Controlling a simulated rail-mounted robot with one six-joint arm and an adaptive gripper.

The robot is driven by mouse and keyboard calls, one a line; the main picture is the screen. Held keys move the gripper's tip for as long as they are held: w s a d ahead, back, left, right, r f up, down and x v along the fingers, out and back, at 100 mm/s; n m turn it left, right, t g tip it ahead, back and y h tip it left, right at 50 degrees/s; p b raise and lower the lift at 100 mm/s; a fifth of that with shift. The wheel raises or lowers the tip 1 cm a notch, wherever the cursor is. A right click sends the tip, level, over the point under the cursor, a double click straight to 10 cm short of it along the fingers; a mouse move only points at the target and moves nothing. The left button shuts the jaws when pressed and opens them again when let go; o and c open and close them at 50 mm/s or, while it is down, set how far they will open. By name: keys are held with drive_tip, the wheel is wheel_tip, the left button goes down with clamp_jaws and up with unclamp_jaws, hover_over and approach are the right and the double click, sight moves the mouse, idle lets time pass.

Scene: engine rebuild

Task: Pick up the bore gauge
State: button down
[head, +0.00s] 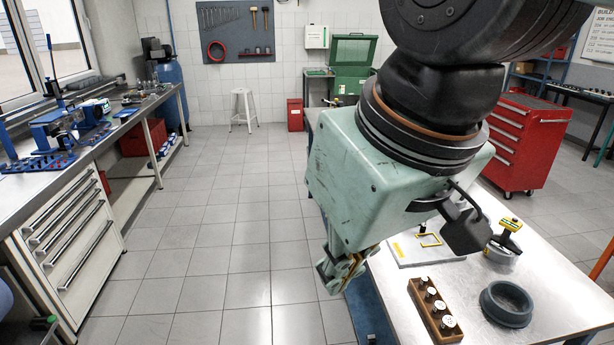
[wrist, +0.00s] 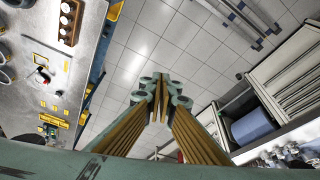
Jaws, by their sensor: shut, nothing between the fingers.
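My gripper (head: 343,272) hangs in free air over the floor, just left of the steel table. In the wrist view its fingers (wrist: 160,95) are together with nothing between them. I cannot tell for sure which thing is the bore gauge. A tool with a yellow and black top (head: 510,226) stands at a round grey part (head: 502,250) on the right of the table. A pale board (head: 405,255) with a yellow frame (head: 429,240) and a small dark item (head: 422,228) lies farther left, partly hidden by my arm. A dark item (wrist: 42,77) also shows in the wrist view.
The steel table (head: 470,290) carries a wooden block (head: 434,311) with several round-topped pieces and a dark ring (head: 507,303). A workbench (head: 60,190) with drawers runs along the left. A red tool cabinet (head: 525,145) stands behind the table. The tiled floor (head: 220,240) between is clear.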

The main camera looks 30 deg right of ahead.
drive_tip(key=c, duration=3.4)
unclamp_jaws()
drive_tip(key=shift+s+f, duration=0.1)
drive_tip(key=shift+c, duration=0.2)
drive_tip(key=o, duration=1.7)
